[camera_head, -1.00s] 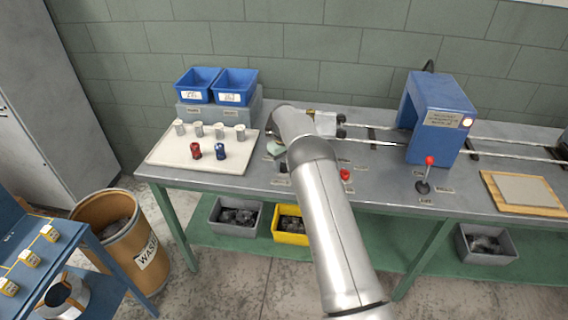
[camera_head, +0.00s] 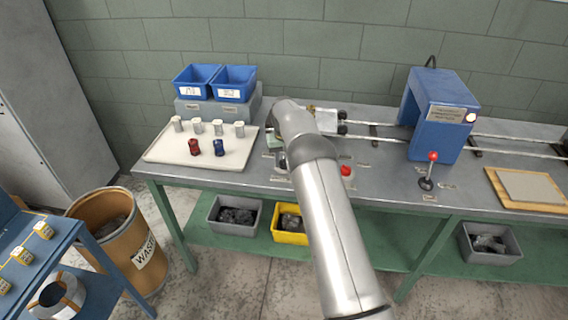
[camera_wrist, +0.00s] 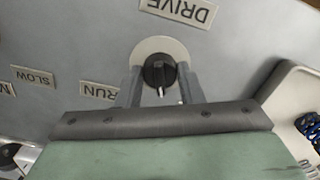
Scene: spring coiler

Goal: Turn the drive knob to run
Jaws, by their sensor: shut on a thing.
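The drive knob (camera_wrist: 159,72) is black with a pale pointer line, on a round light plate in the wrist view. Its pointer faces down in that picture. A DRIVE label (camera_wrist: 180,9) lies above it. The RUN label (camera_wrist: 99,91) lies to its lower left and the SLOW label (camera_wrist: 34,76) farther left. My gripper (camera_wrist: 158,86) is shut on the knob, one finger on each side.
A white tray (camera_head: 165,157) with cylinders and two coloured spools lies left of my arm. A red button (camera_head: 346,170) is just right of my arm. A blue machine (camera_head: 440,112) and red-topped lever (camera_head: 429,168) stand farther right. Part of another control (camera_wrist: 12,158) shows at the wrist view's lower left.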

